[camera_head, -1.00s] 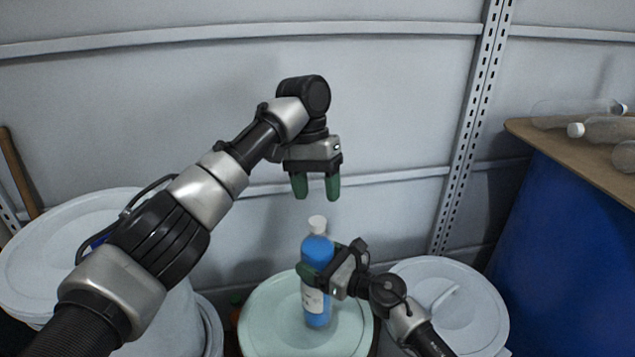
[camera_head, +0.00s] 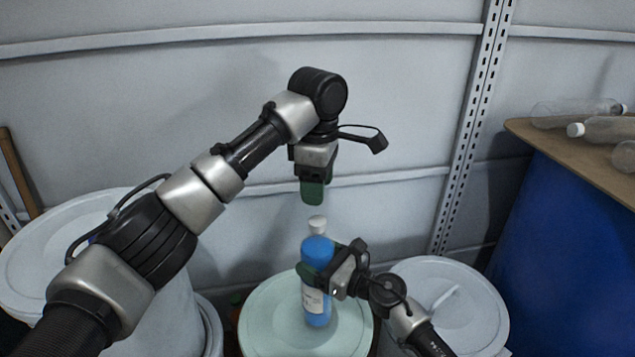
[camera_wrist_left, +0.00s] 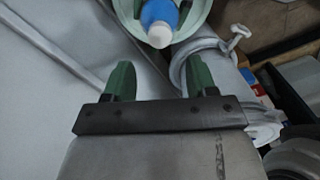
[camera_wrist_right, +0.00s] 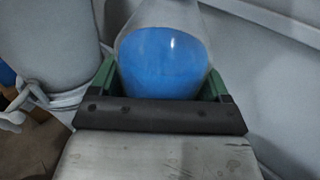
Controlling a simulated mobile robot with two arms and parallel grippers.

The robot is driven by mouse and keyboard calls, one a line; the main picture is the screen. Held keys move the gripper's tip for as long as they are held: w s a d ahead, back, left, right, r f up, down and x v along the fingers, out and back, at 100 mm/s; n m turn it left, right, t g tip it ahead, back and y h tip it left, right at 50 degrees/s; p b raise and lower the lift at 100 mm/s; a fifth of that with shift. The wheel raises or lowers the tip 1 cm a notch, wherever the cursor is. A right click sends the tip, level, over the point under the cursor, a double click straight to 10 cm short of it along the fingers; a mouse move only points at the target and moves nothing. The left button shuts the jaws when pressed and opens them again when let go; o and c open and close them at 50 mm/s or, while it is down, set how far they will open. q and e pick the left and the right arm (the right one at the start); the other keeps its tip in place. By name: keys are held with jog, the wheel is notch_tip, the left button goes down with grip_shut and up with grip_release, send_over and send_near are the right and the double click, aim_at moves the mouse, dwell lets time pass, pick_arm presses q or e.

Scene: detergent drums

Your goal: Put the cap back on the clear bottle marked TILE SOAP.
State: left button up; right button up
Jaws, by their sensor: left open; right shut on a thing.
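A clear bottle (camera_head: 317,253) with blue liquid and a pale label stands upright on a pale green drum lid; the label is too small to read. A white cap (camera_head: 317,224) sits on its top; I cannot tell whether it is fully tight. My right gripper (camera_head: 326,274) is shut around the bottle's body, and the right wrist view shows the blue liquid (camera_wrist_right: 165,62) between its fingers. My left gripper (camera_head: 313,193) is open and empty, pointing down just above the cap. In the left wrist view the cap (camera_wrist_left: 160,36) shows beyond and between the open fingers (camera_wrist_left: 160,78).
The green drum lid (camera_head: 270,325) is under the bottle. A grey-white lidded drum (camera_head: 470,300) stands to the right, a white drum (camera_head: 50,245) to the left. A blue drum (camera_head: 560,235) at far right carries a board (camera_head: 540,135) with several empty bottles. A wall stands behind.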

aim_at(317, 221)
pick_arm(q)
jog(key=shift+n, duration=0.4)
jog(key=shift+f, duration=4)
jog(key=shift+c, duration=0.3)
